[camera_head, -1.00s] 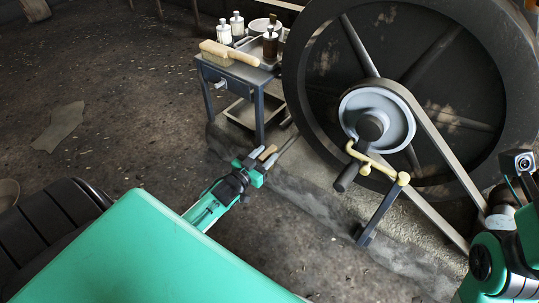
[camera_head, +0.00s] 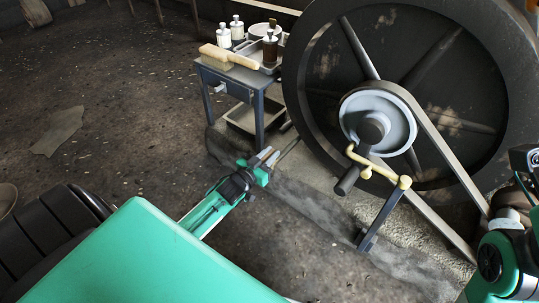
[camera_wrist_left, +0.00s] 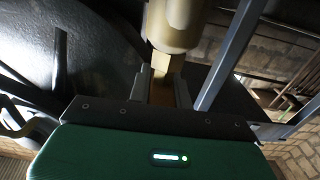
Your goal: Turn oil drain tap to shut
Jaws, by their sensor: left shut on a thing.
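My left gripper (camera_head: 268,157) is near the dark kerb at the foot of the big wheel, right of the small table's front legs. In the left wrist view its fingers (camera_wrist_left: 163,88) are shut on a flat tan piece, which looks like the oil drain tap's handle (camera_wrist_left: 166,65). The piece meets a cream cylindrical body (camera_wrist_left: 178,22) just beyond the fingertips. In the head view the tap is too small and too covered by the fingers to tell how far it is turned. My right arm shows at the right edge, its gripper out of frame.
A large dark wheel (camera_head: 322,60) with a grey pulley (camera_head: 352,112) and belt (camera_head: 436,140) stands behind. A yellow crank-like bar (camera_head: 379,170) on a post (camera_head: 386,214) is to the right. Floor at left is open.

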